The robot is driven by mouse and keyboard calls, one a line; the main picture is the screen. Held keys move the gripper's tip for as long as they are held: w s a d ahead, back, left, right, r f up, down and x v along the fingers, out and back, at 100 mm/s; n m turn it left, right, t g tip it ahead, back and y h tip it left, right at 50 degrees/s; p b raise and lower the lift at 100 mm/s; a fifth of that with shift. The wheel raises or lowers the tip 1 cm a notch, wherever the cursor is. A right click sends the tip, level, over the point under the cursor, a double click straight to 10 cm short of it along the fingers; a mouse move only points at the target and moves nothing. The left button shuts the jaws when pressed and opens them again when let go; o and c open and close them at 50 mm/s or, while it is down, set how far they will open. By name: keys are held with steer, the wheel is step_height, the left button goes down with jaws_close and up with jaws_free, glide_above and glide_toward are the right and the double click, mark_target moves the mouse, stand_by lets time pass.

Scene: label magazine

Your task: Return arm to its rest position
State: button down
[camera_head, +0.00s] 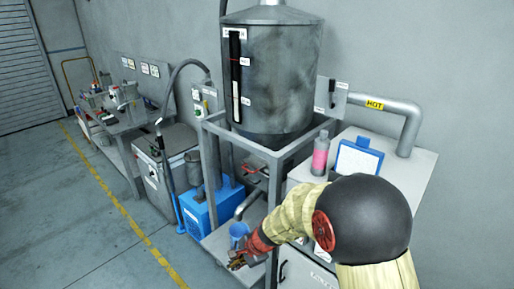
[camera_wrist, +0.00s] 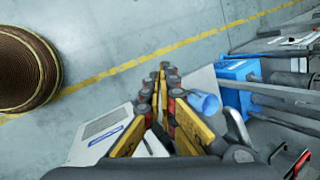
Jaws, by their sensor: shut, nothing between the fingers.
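My gripper (camera_wrist: 160,75) shows in the wrist view with its yellow and dark fingers brought together and nothing between them. In the head view my gripper (camera_head: 236,264) is at the lower middle, at the end of my arm, low in front of the grey metal frame. A blue cup (camera_head: 239,232) stands on the frame's low shelf, just behind my gripper. The blue cup (camera_wrist: 205,104) also shows to the right of the fingers in the wrist view; I cannot tell whether they touch.
A large grey tank (camera_head: 275,75) sits in the frame (camera_head: 262,150). A white cabinet (camera_head: 412,185) at right bears a pink bottle (camera_head: 320,155) and a blue-edged board (camera_head: 359,156). A blue unit (camera_head: 200,210) stands left of the frame. Open floor (camera_head: 80,225) lies at left.

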steer(key=s+d+r+n+t+h+b, duration=0.1)
steer(key=s+d+r+n, duration=0.4)
steer(key=s+d+r, duration=0.6)
steer(key=s+d+r+n+t+h+b, duration=0.2)
steer(key=s+d+r+n, duration=0.4)
steer(key=s+d+r, duration=0.5)
steer(key=s+d+h+b, duration=0.1)
steer(key=s+d+h, duration=0.1)
steer(key=s+d, duration=0.2)
steer(key=shift+s+d+r+n, duration=0.15)
steer(key=shift+s+d+n, duration=0.05)
steer(key=shift+s+n, duration=0.1)
steer(key=shift+w, duration=0.1)
